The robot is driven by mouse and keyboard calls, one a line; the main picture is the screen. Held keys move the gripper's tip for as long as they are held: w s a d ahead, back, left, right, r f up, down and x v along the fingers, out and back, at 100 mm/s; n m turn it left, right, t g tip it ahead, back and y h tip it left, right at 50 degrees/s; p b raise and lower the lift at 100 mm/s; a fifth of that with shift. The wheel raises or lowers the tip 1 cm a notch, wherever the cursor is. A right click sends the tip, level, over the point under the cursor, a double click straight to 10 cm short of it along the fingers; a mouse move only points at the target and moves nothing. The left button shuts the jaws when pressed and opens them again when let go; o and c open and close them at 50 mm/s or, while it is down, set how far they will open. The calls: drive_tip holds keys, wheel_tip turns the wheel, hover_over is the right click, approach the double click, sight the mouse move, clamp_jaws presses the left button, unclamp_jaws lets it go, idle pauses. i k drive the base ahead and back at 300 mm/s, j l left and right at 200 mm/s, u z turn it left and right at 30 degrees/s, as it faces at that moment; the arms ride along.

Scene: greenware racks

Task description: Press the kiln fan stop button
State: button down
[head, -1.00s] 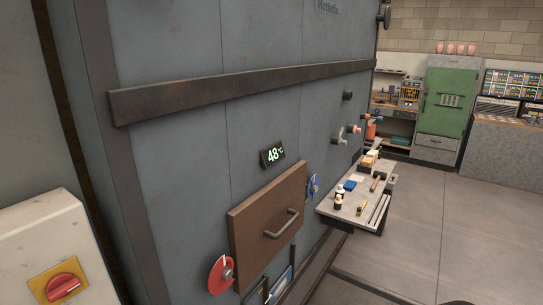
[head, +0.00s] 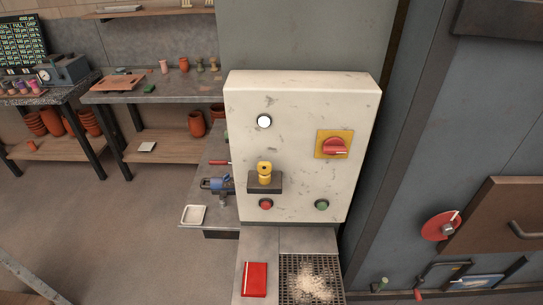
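A white control box (head: 290,110) with scuffed paint stands in the middle of the head view. On its lower front are a red button (head: 265,204) at left and a green button (head: 321,205) at right. No label naming the kiln fan can be read. A red rotary switch on a yellow plate (head: 333,145) sits at upper right, and a round white lamp (head: 264,121) at upper left. A yellow object (head: 264,172) stands on a small dark ledge above the red button. My gripper is not in view.
Below the box is a grey counter with a red book-like object (head: 254,279) and a grate (head: 290,265) with pale crumbs. A grey kiln wall (head: 430,130) is at right. Workbenches (head: 165,92) with pots stand at left. Open floor (head: 130,220) lies at left front.

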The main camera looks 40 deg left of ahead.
sight(266, 205)
drive_tip(key=u, duration=1.5)
